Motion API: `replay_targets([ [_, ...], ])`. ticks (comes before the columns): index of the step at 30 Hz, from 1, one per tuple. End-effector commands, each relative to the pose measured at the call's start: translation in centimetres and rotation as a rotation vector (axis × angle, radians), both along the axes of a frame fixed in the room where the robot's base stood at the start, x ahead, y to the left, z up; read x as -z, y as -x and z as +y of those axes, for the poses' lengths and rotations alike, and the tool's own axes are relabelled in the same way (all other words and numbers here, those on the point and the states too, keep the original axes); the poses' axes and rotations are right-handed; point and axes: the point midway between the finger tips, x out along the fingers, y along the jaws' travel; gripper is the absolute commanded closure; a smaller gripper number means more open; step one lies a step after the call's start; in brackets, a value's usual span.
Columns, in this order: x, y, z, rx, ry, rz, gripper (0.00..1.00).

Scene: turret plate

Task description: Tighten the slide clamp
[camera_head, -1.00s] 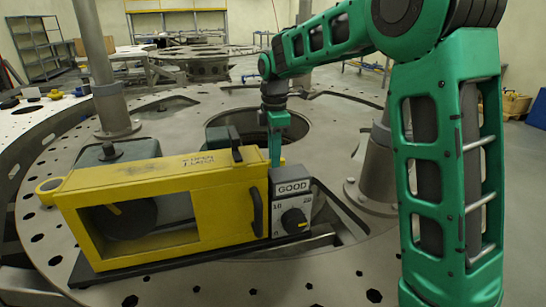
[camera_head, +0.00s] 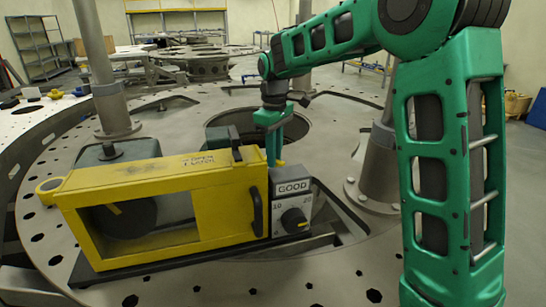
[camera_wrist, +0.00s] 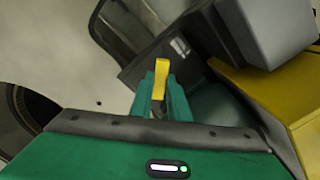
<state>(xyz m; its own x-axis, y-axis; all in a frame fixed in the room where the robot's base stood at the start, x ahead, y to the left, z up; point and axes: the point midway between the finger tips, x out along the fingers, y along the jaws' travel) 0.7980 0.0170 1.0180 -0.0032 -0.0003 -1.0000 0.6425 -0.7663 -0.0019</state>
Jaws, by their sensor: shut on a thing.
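A small yellow handle (camera_wrist: 161,80), seemingly that of the slide clamp, stands between the fingers of my gripper (camera_wrist: 160,98) in the wrist view. The green fingers are shut on it. In the head view my gripper (camera_head: 272,158) points down just behind the gauge box, and a bit of yellow shows at its fingertips. The gauge box (camera_head: 281,202) reads GOOD and has a black knob (camera_head: 293,220). It stands at the right end of the yellow housing (camera_head: 180,168). The rest of the clamp is hidden behind the housing and gauge box.
The housing and gauge box rest on a dark base on the large round grey plate (camera_head: 75,190), which has holes and cut-outs. Grey posts (camera_head: 108,85) rise at the left and behind my arm. A large round opening (camera_head: 300,125) lies behind my gripper.

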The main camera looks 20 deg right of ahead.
Motion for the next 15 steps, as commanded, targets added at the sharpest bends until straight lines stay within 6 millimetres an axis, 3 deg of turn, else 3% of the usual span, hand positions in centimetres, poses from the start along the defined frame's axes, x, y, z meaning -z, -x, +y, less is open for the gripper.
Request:
replay_targets([
  [15, -0.31, -0.40, -0.07, 0.469, -0.003, -0.013, 1.00],
])
